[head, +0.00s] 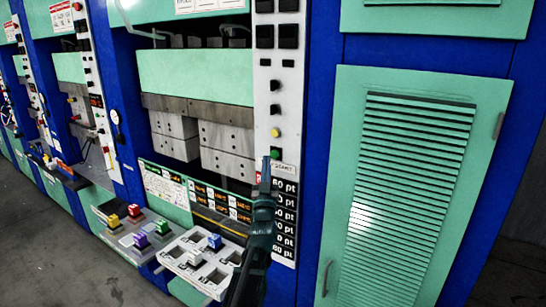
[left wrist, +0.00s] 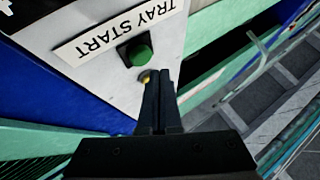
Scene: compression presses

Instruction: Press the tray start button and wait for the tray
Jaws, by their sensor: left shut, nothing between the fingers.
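The green tray start button (head: 275,153) sits on the white control strip of the press, just under a yellow button (head: 275,132). In the left wrist view the green button (left wrist: 140,53) stands out beside its TRAY START label (left wrist: 113,27). My left gripper (head: 266,162) is shut and empty, with its tips just below and left of the button in the head view. In the left wrist view its fingertips (left wrist: 159,75) lie close by the button; I cannot tell whether they touch. A white tray (head: 168,257) with blue and white pieces juts out in front of the press. My right gripper is not seen.
A grey tray (head: 103,228) with red, yellow, purple and green pieces stands left of the white one. A green louvred cabinet door (head: 415,180) is on the right. More presses line the left, with bare floor (head: 55,262) in front.

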